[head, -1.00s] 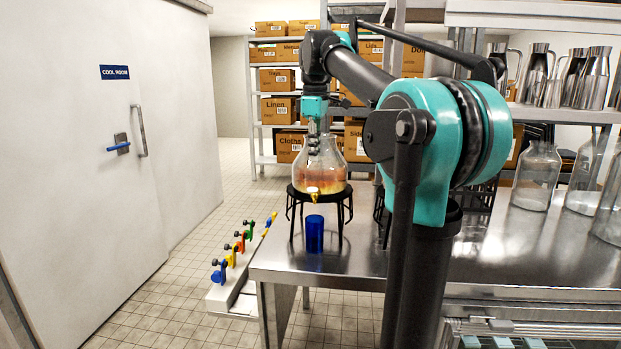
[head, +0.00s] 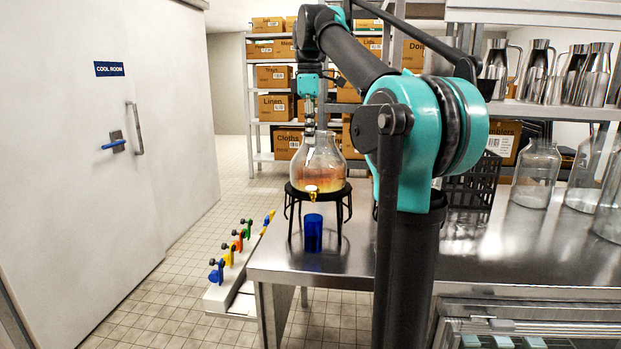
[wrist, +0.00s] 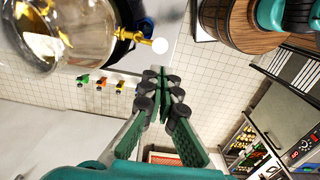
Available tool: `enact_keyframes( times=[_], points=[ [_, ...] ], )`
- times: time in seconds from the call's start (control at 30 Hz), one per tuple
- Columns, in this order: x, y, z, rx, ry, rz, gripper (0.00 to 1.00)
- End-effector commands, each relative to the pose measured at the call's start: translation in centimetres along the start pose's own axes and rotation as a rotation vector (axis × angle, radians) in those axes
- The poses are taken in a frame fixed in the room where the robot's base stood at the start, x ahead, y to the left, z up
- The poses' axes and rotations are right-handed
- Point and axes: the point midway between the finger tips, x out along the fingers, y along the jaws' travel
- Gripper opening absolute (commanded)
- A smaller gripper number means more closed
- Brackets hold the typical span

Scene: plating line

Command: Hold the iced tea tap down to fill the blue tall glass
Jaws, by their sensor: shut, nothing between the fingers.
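The iced tea dispenser (head: 318,168) is a clear glass jar of amber liquid on a black stand (head: 318,190). Its brass tap (head: 312,189) sticks out low at the front. The blue tall glass (head: 313,233) stands upright on the steel counter beneath the tap. My gripper (wrist: 160,75) is shut and empty, apart from the tap. In the head view my gripper (head: 309,128) is at the jar's upper part, above the tap; its fingertips are hard to make out.
The steel counter (head: 400,262) has free room right of the stand. A black crate (head: 470,190) and clear glass jars (head: 537,175) stand further right. A rail with coloured taps (head: 232,260) is left of the counter. A wooden barrel (wrist: 245,22) shows in the wrist view.

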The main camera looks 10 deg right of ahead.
Motion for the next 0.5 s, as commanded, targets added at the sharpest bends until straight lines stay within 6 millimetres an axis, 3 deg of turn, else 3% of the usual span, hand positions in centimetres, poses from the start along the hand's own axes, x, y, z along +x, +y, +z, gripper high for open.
enact_keyframes(
  times=[0.5],
  points=[
    [9.6, 0.0, 0.0, 0.001, 0.0, 0.0, 0.0]
  ],
)
